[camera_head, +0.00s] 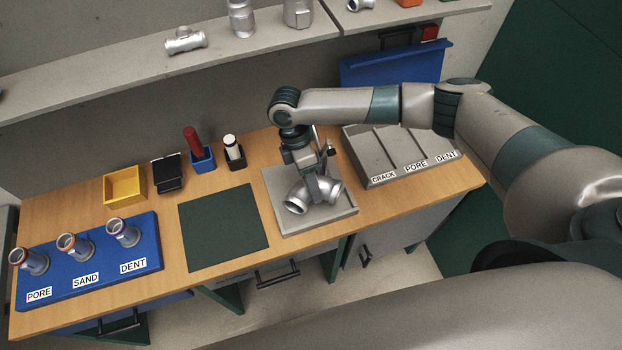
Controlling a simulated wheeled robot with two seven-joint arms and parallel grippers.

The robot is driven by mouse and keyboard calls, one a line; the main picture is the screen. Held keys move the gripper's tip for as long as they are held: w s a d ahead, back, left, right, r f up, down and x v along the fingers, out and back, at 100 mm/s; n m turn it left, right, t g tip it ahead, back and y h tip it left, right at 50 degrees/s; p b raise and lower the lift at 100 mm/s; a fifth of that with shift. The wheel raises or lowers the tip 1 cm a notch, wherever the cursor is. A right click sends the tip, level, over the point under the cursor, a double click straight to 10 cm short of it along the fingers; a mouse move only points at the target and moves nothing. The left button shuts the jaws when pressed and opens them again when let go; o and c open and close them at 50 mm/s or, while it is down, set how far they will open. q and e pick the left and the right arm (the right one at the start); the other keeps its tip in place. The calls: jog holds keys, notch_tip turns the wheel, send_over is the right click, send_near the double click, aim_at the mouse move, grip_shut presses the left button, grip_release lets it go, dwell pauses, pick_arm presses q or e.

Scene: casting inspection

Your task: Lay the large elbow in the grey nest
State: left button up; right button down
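The large elbow (297,199) is a shiny silver pipe casting with two open ends. It is at the grey nest (285,225), a square shallow tray right of the dark green mat; whether it rests on the tray floor or is held just above cannot be told. My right gripper (318,190) points down over the middle of the elbow, with one finger across its near side. The other finger is mostly hidden, so its grip on the elbow is unclear. My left gripper is not in view.
A grey tray marked CRACK, PORE, DENT (375,179) stands right of the nest. The dark green mat (223,226) is bare. A blue board (60,291) holds three upright fittings at left.

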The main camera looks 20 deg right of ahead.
jog(key=shift+f+b, duration=0.4)
jog(key=shift+f, duration=0.6)
jog(key=shift+f+b, duration=0.3)
jog(key=shift+f, duration=0.4)
dwell(0.4)
jog(key=c, duration=0.8)
grip_release()
jog(key=shift+o, duration=0.5)
jog(key=b+v, duration=0.5)
jog(key=v, duration=1.2)
jog(key=shift+r, duration=0.25)
jog(key=shift+f, duration=0.1)
